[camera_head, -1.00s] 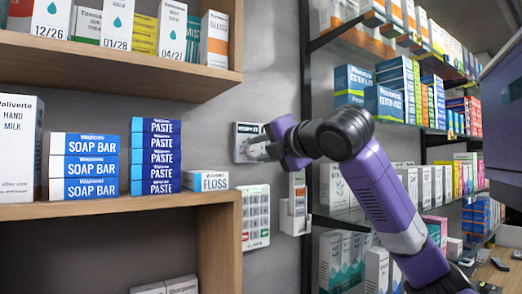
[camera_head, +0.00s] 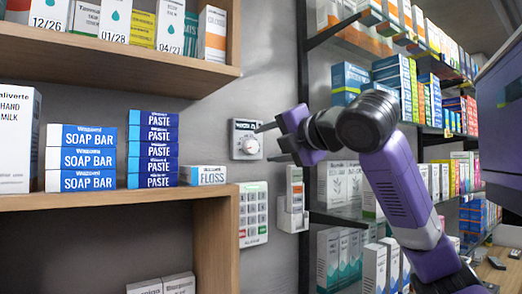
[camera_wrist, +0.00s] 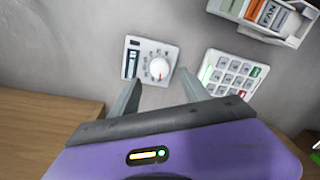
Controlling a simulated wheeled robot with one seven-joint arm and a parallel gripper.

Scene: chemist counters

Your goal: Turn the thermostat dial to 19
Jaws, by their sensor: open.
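The thermostat (camera_head: 246,139) is a small white box on the grey wall, with a dark display strip on top and a round white dial (camera_head: 251,146) below. In the wrist view the thermostat (camera_wrist: 135,63) shows its dial (camera_wrist: 158,69) with a red mark at its lower edge and small marks around it. The number it points at is too small to read. My gripper (camera_head: 265,143) is open and empty, just right of the thermostat. In the wrist view my gripper's fingers (camera_wrist: 164,93) are spread apart, with the dial beyond them, and do not touch it.
A white keypad (camera_head: 253,214) is on the wall below the thermostat, and a small white holder (camera_head: 294,201) is beside it. Wooden shelves (camera_head: 120,201) with boxes stand to the left.

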